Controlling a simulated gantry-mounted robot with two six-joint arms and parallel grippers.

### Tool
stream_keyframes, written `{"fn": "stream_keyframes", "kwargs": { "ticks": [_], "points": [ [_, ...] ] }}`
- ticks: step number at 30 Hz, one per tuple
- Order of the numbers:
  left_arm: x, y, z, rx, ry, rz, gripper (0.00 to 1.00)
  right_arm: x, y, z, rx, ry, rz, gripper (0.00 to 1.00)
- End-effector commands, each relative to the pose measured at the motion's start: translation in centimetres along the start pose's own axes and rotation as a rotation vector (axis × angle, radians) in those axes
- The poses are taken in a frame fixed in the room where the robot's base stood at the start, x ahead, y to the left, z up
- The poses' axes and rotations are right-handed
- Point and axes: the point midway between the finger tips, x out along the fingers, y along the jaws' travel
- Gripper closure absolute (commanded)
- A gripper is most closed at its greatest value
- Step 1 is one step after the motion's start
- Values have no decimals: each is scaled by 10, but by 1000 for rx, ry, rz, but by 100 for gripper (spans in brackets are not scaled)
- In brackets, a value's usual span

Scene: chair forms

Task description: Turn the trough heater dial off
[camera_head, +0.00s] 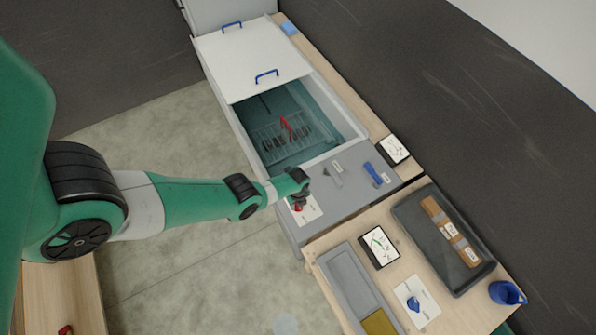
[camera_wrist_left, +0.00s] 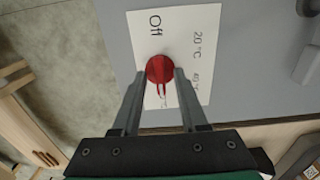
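The red heater dial (camera_wrist_left: 160,69) sits on a white label plate (camera_wrist_left: 207,22) marked Off, 20 °C and 40 °C. Its pointer faces down in the left wrist view, away from the Off mark at the top. In the head view the red dial (camera_head: 297,207) is partly hidden by my left gripper (camera_head: 301,197). In the left wrist view my left gripper (camera_wrist_left: 160,74) is open, with one fingertip on each side of the dial. I cannot tell whether the fingers touch it. My right gripper is not in view.
The trough (camera_head: 338,152) has a white lid (camera_head: 250,62) pushed back, with a wire rack (camera_head: 270,140) inside.

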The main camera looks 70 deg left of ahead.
Motion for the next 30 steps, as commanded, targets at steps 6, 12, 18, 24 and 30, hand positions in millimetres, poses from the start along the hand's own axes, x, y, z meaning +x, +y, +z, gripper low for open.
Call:
{"fn": "stream_keyframes", "kwargs": {
  "ticks": [6,12,18,24,30],
  "points": [
    [0,0,0,0,0,0,98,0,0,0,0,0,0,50],
    [0,0,0,0,0,0,100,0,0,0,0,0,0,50],
    [0,0,0,-6,0,0,100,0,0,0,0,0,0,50],
    [0,0,0,-52,0,0,100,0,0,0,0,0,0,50],
    [0,0,0,-164,0,0,100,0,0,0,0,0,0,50]
  ]
}}
